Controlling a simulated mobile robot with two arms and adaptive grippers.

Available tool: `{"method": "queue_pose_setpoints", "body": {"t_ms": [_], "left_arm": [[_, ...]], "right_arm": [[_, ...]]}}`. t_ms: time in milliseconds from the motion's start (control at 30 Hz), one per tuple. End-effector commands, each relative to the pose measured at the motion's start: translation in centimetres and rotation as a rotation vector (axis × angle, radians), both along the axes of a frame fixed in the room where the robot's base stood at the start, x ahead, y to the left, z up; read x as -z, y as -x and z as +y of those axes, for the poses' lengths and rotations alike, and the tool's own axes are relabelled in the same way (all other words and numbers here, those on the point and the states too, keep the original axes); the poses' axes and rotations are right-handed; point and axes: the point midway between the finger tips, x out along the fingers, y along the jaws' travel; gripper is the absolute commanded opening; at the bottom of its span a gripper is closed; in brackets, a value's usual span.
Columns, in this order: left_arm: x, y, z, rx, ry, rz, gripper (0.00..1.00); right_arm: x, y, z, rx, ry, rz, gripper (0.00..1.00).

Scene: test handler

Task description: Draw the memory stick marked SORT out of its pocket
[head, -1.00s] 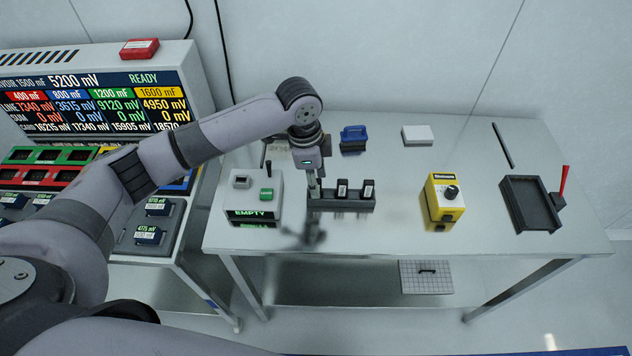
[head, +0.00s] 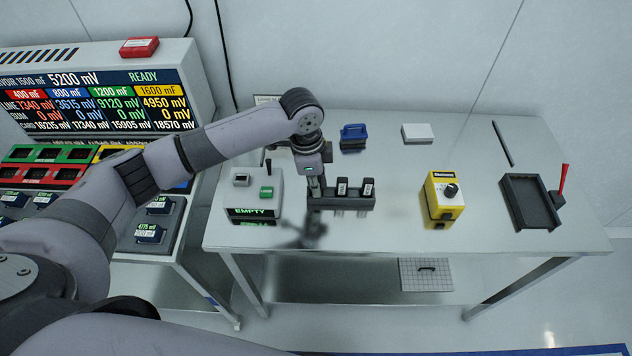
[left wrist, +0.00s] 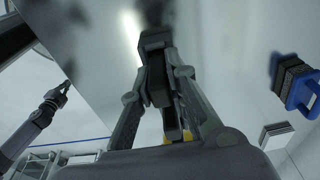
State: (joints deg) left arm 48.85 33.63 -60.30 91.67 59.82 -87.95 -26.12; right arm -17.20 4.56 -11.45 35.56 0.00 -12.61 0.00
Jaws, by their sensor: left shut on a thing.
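A dark rack (head: 357,204) stands on the steel table, with two black memory sticks (head: 342,188) (head: 368,188) upright in its middle and right pockets. Their white labels are too small to read. My left gripper (head: 316,190) points down at the rack's left end. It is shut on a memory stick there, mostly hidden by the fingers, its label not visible. In the left wrist view, the left gripper's fingers (left wrist: 163,85) close around a dark piece. My right gripper (left wrist: 64,88) appears at the left of that view, too small to judge its jaws.
A grey box (head: 240,200) reading EMPTY, with a green button, stands close left of the rack. A blue-handled block (head: 354,136) and a white box (head: 417,134) lie behind. A yellow box (head: 443,197) and a dark tray (head: 530,203) stand right. Table between rack and yellow box is clear.

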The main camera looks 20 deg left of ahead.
Motion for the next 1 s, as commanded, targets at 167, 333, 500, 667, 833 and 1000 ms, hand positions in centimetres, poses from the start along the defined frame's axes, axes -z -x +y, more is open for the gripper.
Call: {"method": "queue_pose_setpoints", "body": {"t_ms": [167, 333, 500, 667, 833, 1000], "left_arm": [[-0.02, -0.02, 0.02, 0.0, 0.0, 0.0, 0.0], [-0.03, -0.02, 0.02, 0.0, 0.0, 0.0, 0.0], [-0.1, -0.02, 0.02, 0.0, 0.0, 0.0, 0.0], [-0.26, -0.01, 0.0, 0.0, 0.0, 0.0, 0.0], [-0.42, -0.01, -0.01, 0.0, 0.0, 0.0, 0.0], [-0.58, 0.0, -0.01, 0.0, 0.0, 0.0, 0.0]], "right_arm": [[0.0, 0.01, 0.01, 0.0, 0.0, 0.0, 0.0], [0.0, 0.01, 0.02, 0.0, 0.0, 0.0, 0.0], [-0.1, 0.02, 0.01, 0.0, 0.0, 0.0, 0.0], [-0.35, 0.02, 0.01, 0.0, 0.0, 0.0, 0.0], [-0.61, 0.04, 0.01, 0.0, 0.0, 0.001, 0.0], [-0.86, 0.04, 0.01, 0.0, 0.0, 0.001, 0.0]]}}
